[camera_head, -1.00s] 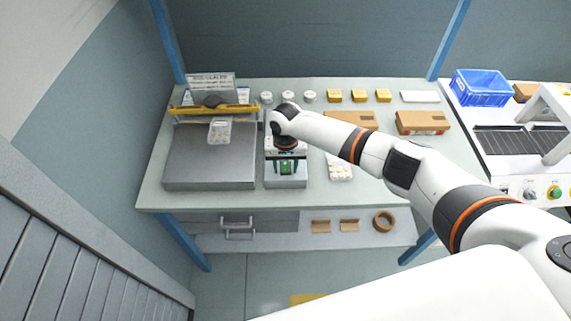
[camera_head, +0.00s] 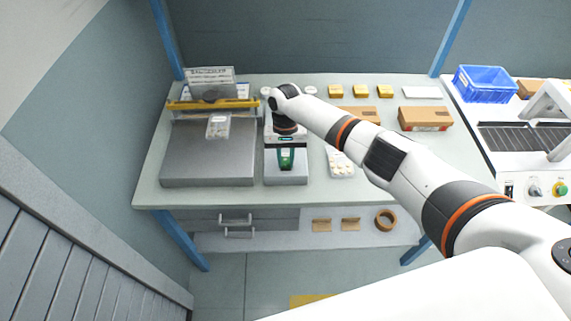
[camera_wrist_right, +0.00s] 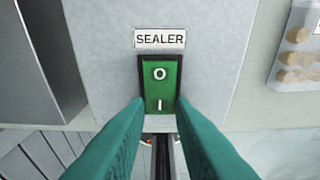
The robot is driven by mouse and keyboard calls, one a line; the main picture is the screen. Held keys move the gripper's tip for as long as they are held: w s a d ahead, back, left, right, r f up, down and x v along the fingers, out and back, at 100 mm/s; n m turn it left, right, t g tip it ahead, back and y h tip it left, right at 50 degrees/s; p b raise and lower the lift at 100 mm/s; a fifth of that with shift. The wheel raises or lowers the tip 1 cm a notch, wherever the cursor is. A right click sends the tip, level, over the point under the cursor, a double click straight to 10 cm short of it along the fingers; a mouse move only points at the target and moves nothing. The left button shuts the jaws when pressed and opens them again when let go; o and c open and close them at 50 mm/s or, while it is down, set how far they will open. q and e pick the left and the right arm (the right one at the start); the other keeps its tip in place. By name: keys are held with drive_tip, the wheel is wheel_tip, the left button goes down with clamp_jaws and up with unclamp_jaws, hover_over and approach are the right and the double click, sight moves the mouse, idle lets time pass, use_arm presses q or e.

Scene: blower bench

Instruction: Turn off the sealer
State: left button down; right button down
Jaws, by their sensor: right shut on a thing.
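The sealer switch (camera_wrist_right: 160,80) is a green rocker in a black frame, under a "SEALER" label (camera_wrist_right: 160,38) in the right wrist view. Its O mark is at the upper end and its I mark at the lower end. I cannot tell which end is pressed in. It sits on a light grey box (camera_head: 286,181), right of the metal plate. My right gripper (camera_wrist_right: 160,101) has its teal fingers close together at both sides of the switch's lower end, shut on it. In the head view my gripper (camera_head: 287,160) hides most of the switch. My left gripper is not in view.
A grey metal plate machine (camera_head: 208,155) with a yellow bar (camera_head: 240,104) stands left of the box. A pack of round pieces (camera_head: 341,162) lies close on its right. Cardboard boxes (camera_head: 425,118) are farther right. The bench front right is clear.

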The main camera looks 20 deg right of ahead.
sight(285, 158)
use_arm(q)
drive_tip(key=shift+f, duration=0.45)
use_arm(e)
drive_tip(key=shift+r, duration=0.1)
drive_tip(key=shift+w, duration=0.1)
drive_tip(key=c, duration=1.2)
unclamp_jaws()
drive_tip(key=shift+c, duration=0.2)
use_arm(q)
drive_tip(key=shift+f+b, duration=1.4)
drive_tip(key=shift+b, duration=0.1)
use_arm(e)
drive_tip(key=v, duration=1.2)
drive_tip(key=shift+w+d, duration=0.2)
